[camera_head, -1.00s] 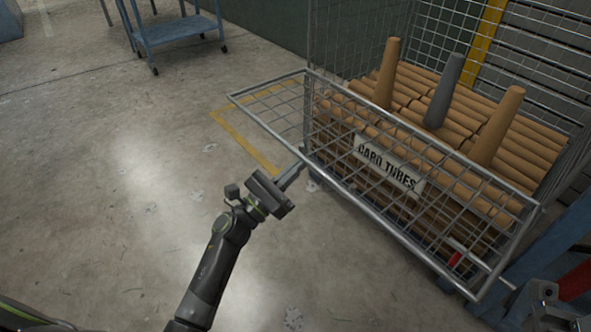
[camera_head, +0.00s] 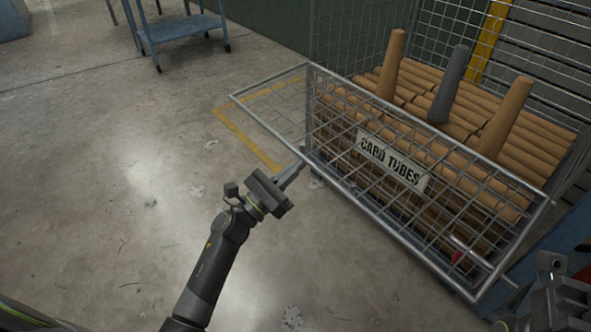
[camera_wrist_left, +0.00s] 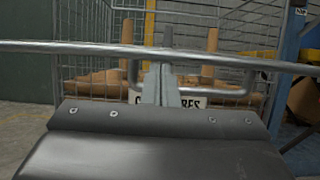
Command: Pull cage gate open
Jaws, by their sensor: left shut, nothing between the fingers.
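The cage gate (camera_head: 262,116) is a grey wire-mesh panel in a tube frame at the front of the cage. It stands out from the cage, its outer rail reaching left past the cage's corner. In the left wrist view, its rail (camera_wrist_left: 85,48) crosses the picture, with a bent bar below it. My left gripper (camera_head: 298,166) is shut and empty, with its fingertips close to the outer rail. Its narrow fingers (camera_wrist_left: 161,84) overlap the bars in the wrist view; I cannot tell whether they touch. Part of my right gripper (camera_head: 553,290) shows at the lower right; its fingers are unclear.
The cage holds stacked brown card tubes (camera_head: 540,140), with two brown cones and a grey one standing on top. A "CARD TUBES" sign (camera_head: 390,163) is on the front. A blue cart (camera_head: 180,27) stands at the back left.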

